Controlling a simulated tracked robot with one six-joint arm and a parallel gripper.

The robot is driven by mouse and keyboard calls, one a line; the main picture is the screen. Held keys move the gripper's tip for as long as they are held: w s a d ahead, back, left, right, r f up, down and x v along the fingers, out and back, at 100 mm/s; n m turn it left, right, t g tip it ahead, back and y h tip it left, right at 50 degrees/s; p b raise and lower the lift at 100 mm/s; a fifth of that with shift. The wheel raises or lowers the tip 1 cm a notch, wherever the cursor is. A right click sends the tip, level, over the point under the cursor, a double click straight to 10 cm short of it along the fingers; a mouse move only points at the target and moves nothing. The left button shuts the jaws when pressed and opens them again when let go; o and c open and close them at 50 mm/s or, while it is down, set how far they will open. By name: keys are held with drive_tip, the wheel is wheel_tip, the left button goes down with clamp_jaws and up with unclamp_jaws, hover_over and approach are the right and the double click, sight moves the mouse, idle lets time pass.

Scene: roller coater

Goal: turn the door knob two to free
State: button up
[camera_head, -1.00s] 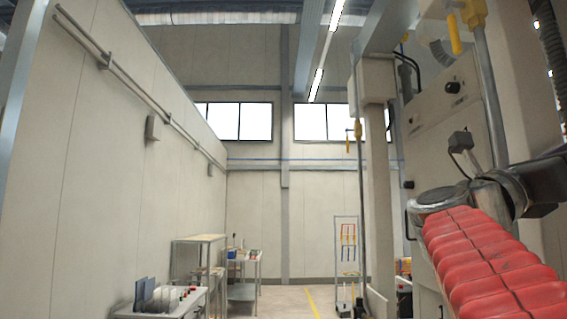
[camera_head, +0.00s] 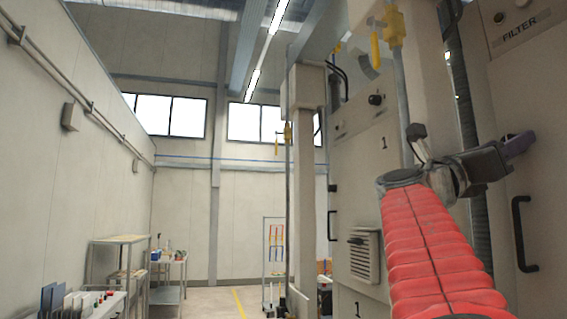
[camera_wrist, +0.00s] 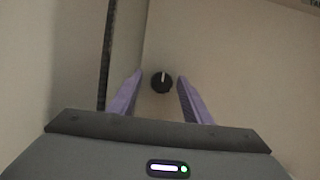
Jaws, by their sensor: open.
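A round black knob (camera_wrist: 161,81) with a pale pointer mark sits on a beige panel in the wrist view. My gripper (camera_wrist: 160,76) is open, its two purple fingers on either side of the knob in the picture and not touching it. In the head view my gripper (camera_head: 520,144) points right, in front of the cabinet marked FILTER. One black knob (camera_head: 499,17) is on that cabinet, near its label. Another black knob (camera_head: 376,99) is on the cabinet marked 1. I cannot tell which knob the wrist view shows.
The cabinet marked FILTER has a black handle (camera_head: 521,234). The cabinet marked 1 has a vent (camera_head: 364,256). Shelves (camera_head: 117,256) and a workbench (camera_head: 88,304) line the left side. Floor is clear in the middle distance.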

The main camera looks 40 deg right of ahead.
drive_tip(key=shift+c, duration=0.3)
drive_tip(key=c, duration=1)
drive_tip(key=shift+w, duration=0.1)
idle(0.6)
drive_tip(key=o, duration=0.8)
drive_tip(key=shift+w, duration=0.1)
drive_tip(key=shift+o, duration=1.3)
drive_tip(key=shift+a, duration=0.1)
